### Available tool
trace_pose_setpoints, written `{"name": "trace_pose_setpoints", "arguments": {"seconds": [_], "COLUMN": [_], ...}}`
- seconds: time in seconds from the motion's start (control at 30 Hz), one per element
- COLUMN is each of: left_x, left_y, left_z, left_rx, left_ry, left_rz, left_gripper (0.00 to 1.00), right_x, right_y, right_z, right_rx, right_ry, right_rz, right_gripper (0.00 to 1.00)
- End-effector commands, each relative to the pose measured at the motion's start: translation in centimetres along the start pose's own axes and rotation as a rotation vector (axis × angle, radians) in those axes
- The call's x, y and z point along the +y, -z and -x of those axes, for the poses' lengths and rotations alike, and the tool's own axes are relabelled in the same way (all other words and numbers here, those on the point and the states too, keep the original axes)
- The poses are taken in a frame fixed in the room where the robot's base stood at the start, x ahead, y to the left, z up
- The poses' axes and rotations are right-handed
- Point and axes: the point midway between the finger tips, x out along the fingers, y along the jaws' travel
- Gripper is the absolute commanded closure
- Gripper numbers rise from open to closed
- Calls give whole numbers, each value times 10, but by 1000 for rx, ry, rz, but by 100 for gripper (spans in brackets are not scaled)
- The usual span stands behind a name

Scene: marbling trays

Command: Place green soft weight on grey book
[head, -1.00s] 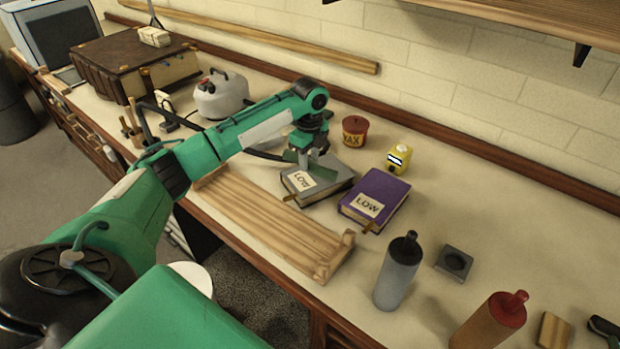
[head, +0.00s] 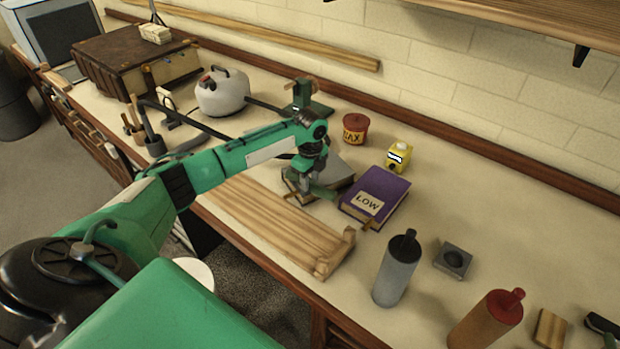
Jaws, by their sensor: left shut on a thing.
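The grey book (head: 336,171) lies on the bench, partly hidden by my left arm and gripper. My left gripper (head: 306,188) points down at the book's front left part. It is shut on a dark green, flat piece, the green soft weight (head: 323,192), which sticks out to the right of the fingers over the book's front edge. I cannot tell whether the weight touches the book. The book's label is hidden behind the gripper. My right gripper is not in view.
A purple book (head: 385,190) lies close to the right. A slatted wooden rack (head: 275,222) lies in front. A red wax tub (head: 355,128) and yellow bottle (head: 398,156) stand behind. A green stand (head: 303,97) is behind my wrist. A grey bottle (head: 396,272) stands front right.

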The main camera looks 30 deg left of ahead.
Motion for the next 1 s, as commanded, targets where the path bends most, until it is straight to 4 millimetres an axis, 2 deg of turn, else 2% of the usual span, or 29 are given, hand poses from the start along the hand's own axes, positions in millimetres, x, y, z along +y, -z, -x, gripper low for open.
{"name": "trace_pose_setpoints", "arguments": {"seconds": [0.03,0.13,0.4,0.53,0.67,1.0], "left_x": [0,0,0,-1,-1,-1], "left_y": [0,0,0,0,0,0], "left_z": [-1,-1,0,8,30,100], "left_rx": [0,0,0,1,0,1], "left_ry": [-1,0,0,3,5,3], "left_rz": [0,0,0,-1,-1,-1], "left_gripper": [64,46,46,46,46,46], "right_x": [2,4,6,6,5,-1], "right_y": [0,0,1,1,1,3], "right_z": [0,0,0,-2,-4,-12], "right_rx": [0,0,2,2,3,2], "right_ry": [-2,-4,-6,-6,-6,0], "right_rz": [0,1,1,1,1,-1], "right_gripper": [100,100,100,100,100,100]}}
